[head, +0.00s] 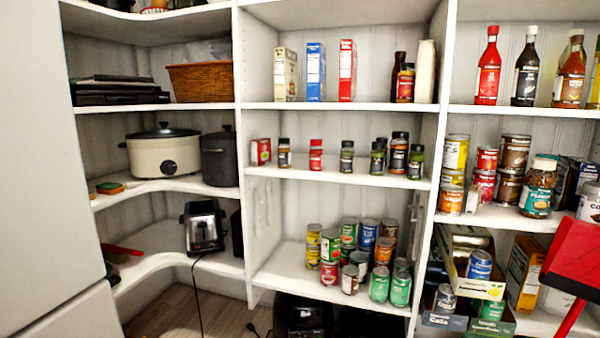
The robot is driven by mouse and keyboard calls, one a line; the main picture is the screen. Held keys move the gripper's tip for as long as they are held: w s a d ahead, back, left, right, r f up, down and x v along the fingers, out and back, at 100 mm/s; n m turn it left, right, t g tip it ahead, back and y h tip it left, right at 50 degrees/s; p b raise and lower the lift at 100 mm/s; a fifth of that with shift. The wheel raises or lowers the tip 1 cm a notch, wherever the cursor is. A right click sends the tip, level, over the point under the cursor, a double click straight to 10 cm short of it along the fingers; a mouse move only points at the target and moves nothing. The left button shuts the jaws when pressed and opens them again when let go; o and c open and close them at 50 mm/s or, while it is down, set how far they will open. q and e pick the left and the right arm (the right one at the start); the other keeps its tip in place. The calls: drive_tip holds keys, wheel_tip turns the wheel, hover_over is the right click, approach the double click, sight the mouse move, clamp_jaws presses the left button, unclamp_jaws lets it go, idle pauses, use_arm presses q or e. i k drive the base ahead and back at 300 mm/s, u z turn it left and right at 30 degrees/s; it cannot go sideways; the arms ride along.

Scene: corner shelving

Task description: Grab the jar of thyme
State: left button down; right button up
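Several small spice jars stand upright on the middle shelf (330,175) of the centre bay. From the left, they include a dark-capped jar (284,154), a red-capped jar (316,155) and a black-capped jar with a greenish label (346,158). At the right end is a close cluster with a jar with an orange label (398,156) and a green-labelled jar (416,163). The labels are too small to read, so I cannot tell which is the thyme. Neither of my grippers is in view.
Boxes and bottles fill the shelf above; cans (330,245) stand below. A slow cooker (162,152) and a toaster (204,226) are in the left corner. A red dustpan-like object (575,258) is at right. Shelf space between the left jars is free.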

sight(347, 155)
drive_tip(key=u, duration=0.7)
drive_tip(key=i, duration=1.45)
drive_tip(key=z, duration=0.35)
